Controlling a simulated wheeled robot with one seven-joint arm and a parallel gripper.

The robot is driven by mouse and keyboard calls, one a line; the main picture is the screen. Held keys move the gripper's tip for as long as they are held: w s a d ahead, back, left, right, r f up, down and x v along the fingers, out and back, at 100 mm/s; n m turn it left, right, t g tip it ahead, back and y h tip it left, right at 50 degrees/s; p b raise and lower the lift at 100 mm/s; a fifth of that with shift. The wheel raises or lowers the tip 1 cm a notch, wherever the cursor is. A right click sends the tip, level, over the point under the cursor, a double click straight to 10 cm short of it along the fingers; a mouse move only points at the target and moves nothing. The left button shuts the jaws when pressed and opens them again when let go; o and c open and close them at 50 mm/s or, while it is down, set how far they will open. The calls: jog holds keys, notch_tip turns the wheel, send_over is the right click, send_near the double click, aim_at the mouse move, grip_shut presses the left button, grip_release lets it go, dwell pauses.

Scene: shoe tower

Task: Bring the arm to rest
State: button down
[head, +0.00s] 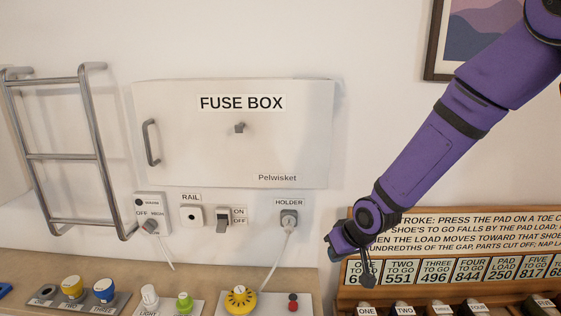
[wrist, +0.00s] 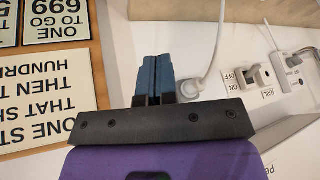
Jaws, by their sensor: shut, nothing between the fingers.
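My purple arm reaches down from the upper right in the head view, over the wall in front of the sign board. My gripper (head: 369,278) points down at the left part of the board and hides some of its first number panel. In the wrist view my gripper (wrist: 156,62) has its two dark blue fingers pressed together. Nothing shows between them.
The fuse box (head: 232,145) and metal rack (head: 63,155) are left of the arm. A plug with a grey cable sits in the holder (head: 289,220). Knobs, including a yellow one (head: 240,298), line the counter (head: 130,270). The lettered board (head: 460,235) is at right.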

jog(key=s+d+r+m+h, duration=0.1)
jog(key=s+d+r+h, duration=0.1)
jog(key=s+d+r, duration=0.5)
jog(key=s+d+r+m+h, duration=0.15)
jog(key=d+r, duration=0.25)
jog(key=r, duration=0.6)
jog(key=s+d+r+m, duration=0.1)
jog(key=s+r, duration=0.3)
jog(key=s, duration=0.5)
jog(key=s+d+r+m, duration=0.1)
jog(key=s+d+r, duration=0.3)
jog(key=s, duration=0.5)
jog(key=shift+d+r+t, duration=0.3)
jog(key=shift+r+t, duration=0.05)
jog(key=shift+t, duration=0.05)
